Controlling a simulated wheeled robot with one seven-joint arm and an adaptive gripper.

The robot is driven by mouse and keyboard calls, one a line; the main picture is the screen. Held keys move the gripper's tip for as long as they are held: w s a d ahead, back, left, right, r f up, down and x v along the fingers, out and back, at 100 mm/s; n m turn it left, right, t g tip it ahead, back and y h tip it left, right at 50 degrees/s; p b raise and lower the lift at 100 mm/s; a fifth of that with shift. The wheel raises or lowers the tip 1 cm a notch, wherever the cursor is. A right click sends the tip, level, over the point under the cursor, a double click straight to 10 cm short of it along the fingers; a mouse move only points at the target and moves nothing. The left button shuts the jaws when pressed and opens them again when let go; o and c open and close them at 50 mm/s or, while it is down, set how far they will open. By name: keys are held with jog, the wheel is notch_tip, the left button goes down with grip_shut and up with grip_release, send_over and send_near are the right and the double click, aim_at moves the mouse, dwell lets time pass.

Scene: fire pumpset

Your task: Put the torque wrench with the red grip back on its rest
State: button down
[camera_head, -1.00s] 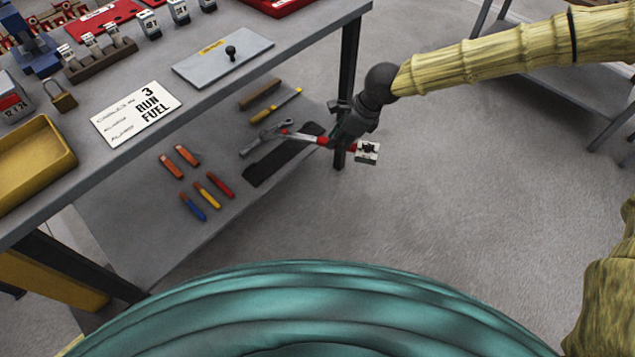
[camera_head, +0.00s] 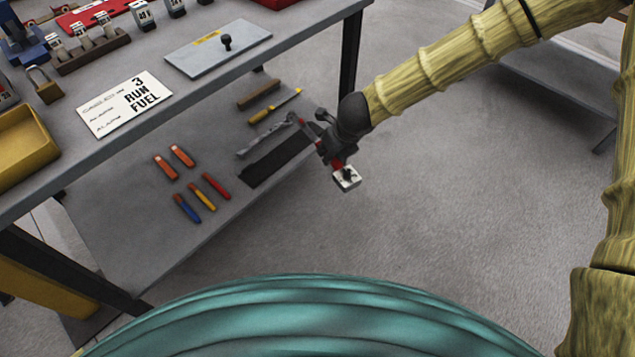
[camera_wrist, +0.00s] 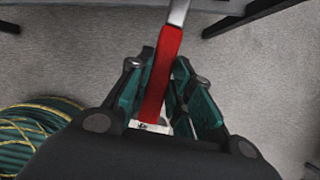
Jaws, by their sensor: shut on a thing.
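The torque wrench has a red grip (camera_wrist: 162,72) and a grey metal shaft. My gripper (camera_wrist: 160,95) is shut on the red grip, with a finger on each side. In the head view my gripper (camera_head: 330,142) hangs just off the right edge of the lower shelf. A little red and a white block with a dark mark (camera_head: 346,178) show at the wrench's near end. The rest cannot be told for sure; a long black strip (camera_head: 275,160) lies on the shelf to the left of my gripper. A grey tool (camera_head: 262,138) lies beside it, partly merging with the wrench's far end.
The lower shelf (camera_head: 150,235) also holds several screwdriver-like tools (camera_head: 200,193), a yellow-handled tool (camera_head: 275,106) and a brown block (camera_head: 258,94). The tabletop (camera_head: 190,100) overhangs it, with a dark leg (camera_head: 350,60) behind my gripper. The floor to the right is open.

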jog(key=a+f+m+h+b, duration=0.4)
jog(key=f+m+h+b, duration=0.2)
jog(key=f+m+b, duration=0.7)
jog(key=shift+w+a+m+b, duration=0.7)
jog(key=shift+w+a+m, duration=0.4)
jog(key=shift+w+a, duration=6.35)
jog(key=shift+s+a+f+b, duration=0.1)
jog(key=shift+s+a+f, duration=0.25)
jog(key=shift+f, duration=0.3)
jog(key=shift+s+a+f+b, duration=0.1)
jog(key=shift+s+a+f, duration=0.25)
jog(key=shift+f, duration=0.3)
jog(key=shift+s+a+f+b, duration=0.1)
jog(key=shift+s+a+f, duration=0.25)
jog(key=shift+f, duration=0.3)
jog(key=shift+d+f, duration=0.1)
jog(key=shift+f, duration=0.3)
jog(key=c, duration=1.2)
grip_release()
jog(key=shift+s, duration=0.1)
